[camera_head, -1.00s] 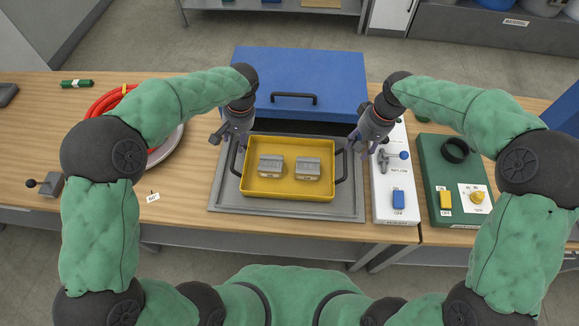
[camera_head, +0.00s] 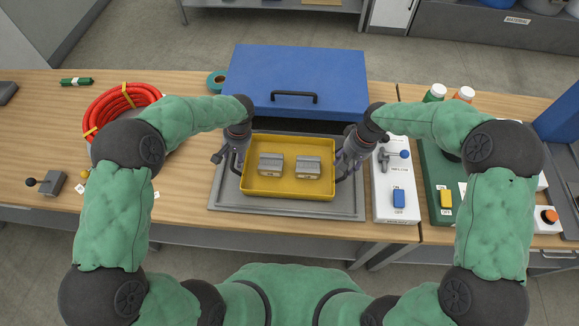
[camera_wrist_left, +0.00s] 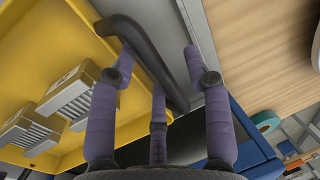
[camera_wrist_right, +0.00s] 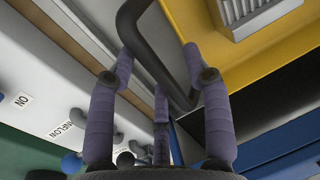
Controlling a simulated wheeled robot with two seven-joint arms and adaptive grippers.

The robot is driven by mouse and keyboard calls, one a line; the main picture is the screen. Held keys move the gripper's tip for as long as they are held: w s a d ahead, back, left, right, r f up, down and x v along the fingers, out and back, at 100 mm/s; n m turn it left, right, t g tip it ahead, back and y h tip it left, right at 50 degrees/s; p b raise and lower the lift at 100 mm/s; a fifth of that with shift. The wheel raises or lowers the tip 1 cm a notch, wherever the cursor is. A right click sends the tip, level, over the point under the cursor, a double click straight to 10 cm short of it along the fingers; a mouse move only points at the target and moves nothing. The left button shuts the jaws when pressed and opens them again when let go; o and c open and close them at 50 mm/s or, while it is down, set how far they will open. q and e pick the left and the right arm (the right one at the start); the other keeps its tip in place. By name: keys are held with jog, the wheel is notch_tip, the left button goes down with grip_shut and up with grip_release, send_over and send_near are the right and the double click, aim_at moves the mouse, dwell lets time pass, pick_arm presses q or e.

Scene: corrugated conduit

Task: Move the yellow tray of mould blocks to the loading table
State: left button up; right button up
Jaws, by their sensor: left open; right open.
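The yellow tray (camera_head: 288,192) sits on a grey metal plate (camera_head: 288,212) in front of the blue box, with two grey mould blocks (camera_head: 270,164) (camera_head: 308,167) in it. My left gripper (camera_head: 234,166) is at the tray's left end; in the left wrist view its open fingers (camera_wrist_left: 158,65) are on either side of the dark handle (camera_wrist_left: 145,55). My right gripper (camera_head: 346,164) is at the right end; in the right wrist view its open fingers (camera_wrist_right: 158,65) are around the other dark handle (camera_wrist_right: 150,55). Whether the fingers touch the handles cannot be told.
The blue box (camera_head: 295,75) with a black handle stands behind the tray. A white control panel (camera_head: 396,205) and a green one (camera_head: 445,205) are to the right. A red hose coil (camera_head: 115,105) lies at left.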

pick_arm(q)
jog(key=shift+f, duration=0.1)
pick_arm(e)
jog(key=shift+f, duration=0.1)
pick_arm(q)
grip_shut()
pick_arm(e)
grip_shut()
pick_arm(q)
jog(key=shift+r, duration=0.3)
pick_arm(e)
jog(key=shift+w+r, duration=0.1)
jog(key=shift+r, duration=0.15)
